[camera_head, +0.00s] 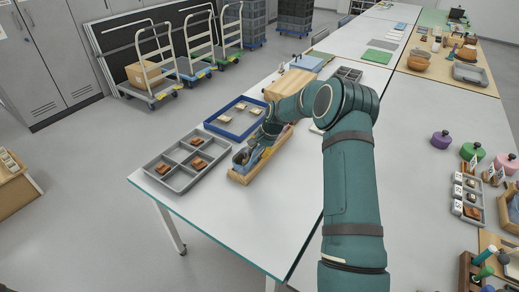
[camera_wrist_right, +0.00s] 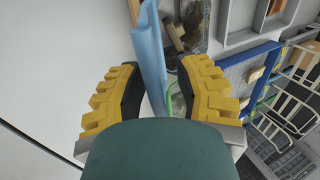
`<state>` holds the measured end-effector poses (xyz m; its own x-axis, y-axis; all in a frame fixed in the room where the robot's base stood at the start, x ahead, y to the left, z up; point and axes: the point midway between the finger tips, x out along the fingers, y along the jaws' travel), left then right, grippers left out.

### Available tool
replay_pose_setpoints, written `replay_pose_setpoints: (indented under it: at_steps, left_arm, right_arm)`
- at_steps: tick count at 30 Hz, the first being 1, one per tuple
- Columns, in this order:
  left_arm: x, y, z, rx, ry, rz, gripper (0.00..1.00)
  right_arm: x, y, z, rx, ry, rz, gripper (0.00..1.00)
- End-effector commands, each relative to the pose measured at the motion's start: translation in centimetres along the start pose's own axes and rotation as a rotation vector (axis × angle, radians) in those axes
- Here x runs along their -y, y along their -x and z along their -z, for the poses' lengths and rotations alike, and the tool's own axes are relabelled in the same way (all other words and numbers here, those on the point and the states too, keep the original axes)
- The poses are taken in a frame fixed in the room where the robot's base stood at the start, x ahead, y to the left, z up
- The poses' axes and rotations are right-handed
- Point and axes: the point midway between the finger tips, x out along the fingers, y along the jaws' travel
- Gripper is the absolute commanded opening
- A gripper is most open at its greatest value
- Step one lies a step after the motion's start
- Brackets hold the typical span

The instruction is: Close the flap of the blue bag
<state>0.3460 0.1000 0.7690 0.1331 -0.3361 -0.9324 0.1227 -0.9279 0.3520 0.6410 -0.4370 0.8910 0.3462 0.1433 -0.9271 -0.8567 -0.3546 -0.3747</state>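In the right wrist view a light blue sheet-like piece (camera_wrist_right: 150,50), seemingly part of the bag, runs down between the finger lines. My right gripper (camera_wrist_right: 160,88) is open, with its yellow fingers apart on either side of this piece. I cannot tell whether either finger touches it. In the head view my right gripper (camera_head: 256,146) is at the holder, mostly hidden by its own arm. My left gripper is not in view.
The wooden holder (camera_head: 268,157) stands on the white table. A grey divided tray (camera_head: 165,184) with brown sherds is to its left, and a blue tray (camera_head: 211,127) with pale sherds is behind. A wooden box (camera_head: 290,82) stands farther back. The front of the table is clear.

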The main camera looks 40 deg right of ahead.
Motion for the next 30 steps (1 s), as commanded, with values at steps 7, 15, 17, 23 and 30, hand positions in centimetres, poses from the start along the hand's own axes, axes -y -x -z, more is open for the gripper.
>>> replay_pose_setpoints:
  at_steps: [7,15,17,23,30]
  left_arm:
    - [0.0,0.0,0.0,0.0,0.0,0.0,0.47]
    - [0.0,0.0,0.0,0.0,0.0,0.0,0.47]
    - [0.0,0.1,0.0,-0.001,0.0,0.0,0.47]
    - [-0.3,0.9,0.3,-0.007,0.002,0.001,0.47]
    - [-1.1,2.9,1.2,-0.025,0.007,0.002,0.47]
  right_arm:
    - [0.0,0.0,0.0,0.0,0.0,0.0,0.0]
    - [0.0,0.0,0.0,0.0,0.0,-0.001,0.0]
    - [0.0,0.0,0.0,0.0,0.0,-0.004,0.0]
    - [0.5,0.1,-0.1,0.001,0.002,-0.048,0.0]
    - [1.6,0.1,-0.2,-0.001,0.007,-0.194,0.0]
